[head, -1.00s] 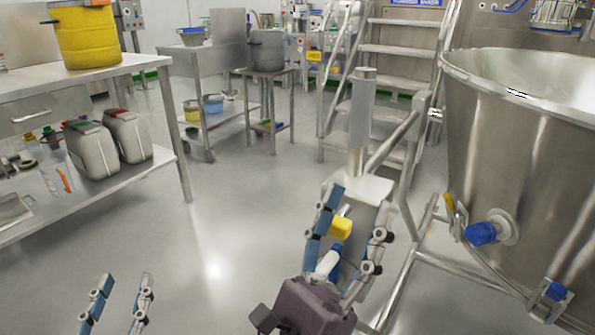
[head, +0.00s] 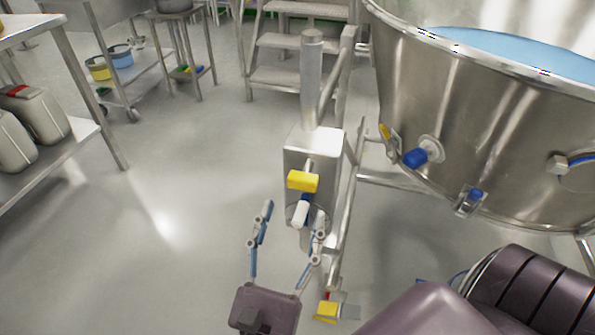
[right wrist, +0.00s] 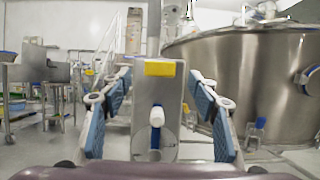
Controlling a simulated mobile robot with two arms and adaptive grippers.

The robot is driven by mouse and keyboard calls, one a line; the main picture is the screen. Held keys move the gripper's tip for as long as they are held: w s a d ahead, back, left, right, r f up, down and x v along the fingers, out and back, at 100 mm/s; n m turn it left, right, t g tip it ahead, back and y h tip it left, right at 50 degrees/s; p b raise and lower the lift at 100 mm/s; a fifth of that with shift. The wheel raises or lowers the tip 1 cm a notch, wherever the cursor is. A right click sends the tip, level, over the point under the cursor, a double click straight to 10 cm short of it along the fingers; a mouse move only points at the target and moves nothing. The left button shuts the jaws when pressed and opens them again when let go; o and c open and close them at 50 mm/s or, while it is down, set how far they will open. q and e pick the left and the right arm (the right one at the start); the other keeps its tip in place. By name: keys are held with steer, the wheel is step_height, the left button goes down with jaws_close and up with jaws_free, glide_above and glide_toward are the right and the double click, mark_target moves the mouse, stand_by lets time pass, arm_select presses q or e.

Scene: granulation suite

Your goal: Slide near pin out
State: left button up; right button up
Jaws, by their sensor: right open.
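A steel box on a post (head: 313,150) carries a yellow block-shaped handle (head: 303,181) on its front. It also shows in the right wrist view (right wrist: 159,68). Below it is a round plate with a white-and-blue handle (head: 300,213), also in the right wrist view (right wrist: 156,117). I cannot tell which part is the near pin. My right gripper (head: 293,220) is open in front of the box. In the right wrist view its blue-padded fingers (right wrist: 160,88) stand either side of the handles, with nothing held. My left gripper is out of the head view.
A large steel vessel (head: 470,125) with blue knobs (head: 416,158) stands on tubular legs at right. Steel steps (head: 293,60) rise behind the post. A shelf with canisters (head: 40,112) is at left. A yellow piece (head: 328,309) shows low, beside my gripper. Floor at left is clear.

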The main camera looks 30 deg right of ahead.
mark_target(301, 188)
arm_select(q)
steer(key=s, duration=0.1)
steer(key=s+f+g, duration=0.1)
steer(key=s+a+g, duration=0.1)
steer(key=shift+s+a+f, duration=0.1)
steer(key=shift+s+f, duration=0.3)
arm_select(e)
steer(key=x, duration=0.7)
steer(key=shift+w+d, duration=0.25)
jaws_close()
